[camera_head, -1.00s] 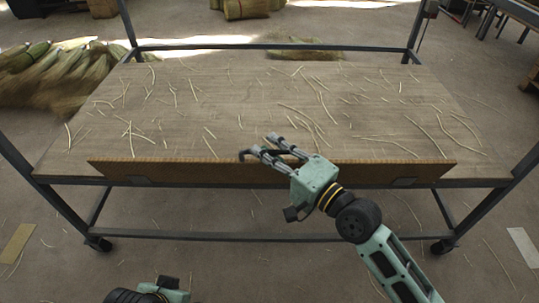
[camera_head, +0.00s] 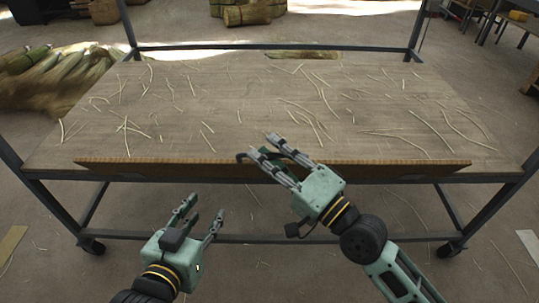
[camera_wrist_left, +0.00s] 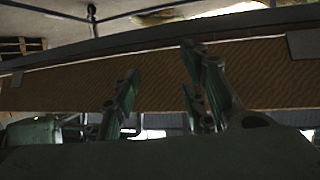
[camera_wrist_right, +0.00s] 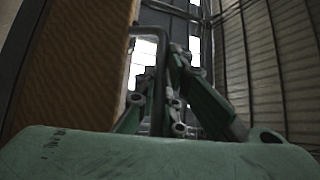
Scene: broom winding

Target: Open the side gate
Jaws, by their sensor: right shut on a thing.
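The side gate is a long brown board (camera_head: 380,168) along the near edge of the cart's top. It looks tipped a little towards me. Its ribbed face (camera_wrist_left: 70,88) fills the middle of the left wrist view, and it also shows in the right wrist view (camera_wrist_right: 70,60). My right gripper (camera_head: 265,155) is at the middle of the gate, shut on a dark bent handle (camera_wrist_right: 160,75) that stands off the board. My left gripper (camera_head: 203,213) is open and empty, in front of and below the gate, apart from it.
The cart's wooden top (camera_head: 230,110) carries scattered straws. Dark metal posts (camera_head: 127,22) and rails (camera_head: 330,238) frame it. A straw pile (camera_head: 50,85) lies at the far left. The floor around the near side is mostly clear.

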